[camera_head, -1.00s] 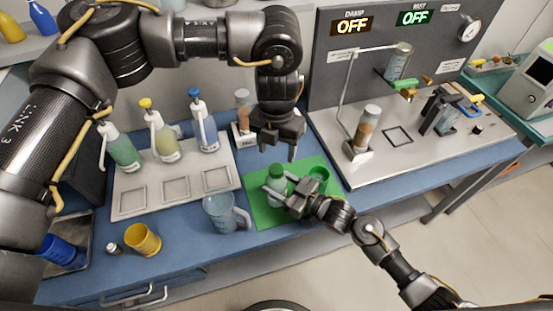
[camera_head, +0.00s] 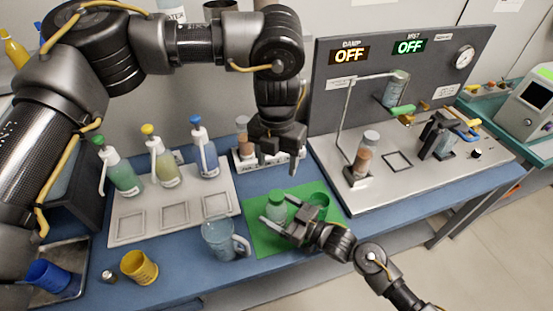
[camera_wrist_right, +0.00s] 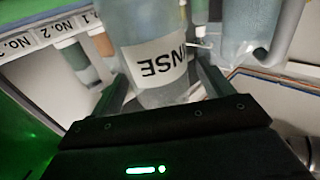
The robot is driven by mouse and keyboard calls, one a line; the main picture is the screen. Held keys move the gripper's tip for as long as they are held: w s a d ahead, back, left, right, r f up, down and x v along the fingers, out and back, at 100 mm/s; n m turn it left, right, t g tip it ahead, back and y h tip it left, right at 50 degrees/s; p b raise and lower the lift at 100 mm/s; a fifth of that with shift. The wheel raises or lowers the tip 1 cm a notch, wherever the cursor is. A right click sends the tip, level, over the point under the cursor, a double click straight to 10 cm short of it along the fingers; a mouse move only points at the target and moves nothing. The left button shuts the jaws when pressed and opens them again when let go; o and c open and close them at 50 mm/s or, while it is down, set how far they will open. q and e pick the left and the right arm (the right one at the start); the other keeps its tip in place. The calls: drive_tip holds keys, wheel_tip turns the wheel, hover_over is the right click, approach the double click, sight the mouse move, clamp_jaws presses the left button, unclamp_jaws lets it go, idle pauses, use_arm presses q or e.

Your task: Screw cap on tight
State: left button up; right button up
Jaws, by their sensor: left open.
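A pale green bottle (camera_head: 276,212) with a green top stands upright on the green mat (camera_head: 262,240). My right gripper (camera_head: 276,220) reaches in low from the right, one finger on each side of the bottle. In the right wrist view the bottle (camera_wrist_right: 155,65), with a label reading partly "NSE" upside down, fills the space between the fingers, which look closed on it. My left gripper (camera_head: 279,163) points down above the bottle, open and empty, apart from it. A green round open piece (camera_head: 319,201) sits on the mat right of the bottle, partly behind my right gripper.
A clear jug (camera_head: 222,240) stands close left of the mat. A pale tray (camera_head: 130,228) with several pump bottles lies farther left, and a yellow cup (camera_head: 139,267) in front of it. The metal apparatus base (camera_head: 400,185) borders the mat's right side.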

drive_tip(key=b+v, duration=0.2)
drive_tip(key=v, duration=0.8)
drive_tip(key=shift+f, duration=0.15)
drive_tip(key=shift+s+d+b, duration=0.25)
drive_tip(key=shift+d+b, duration=0.05)
drive_tip(key=shift+d, duration=0.05)
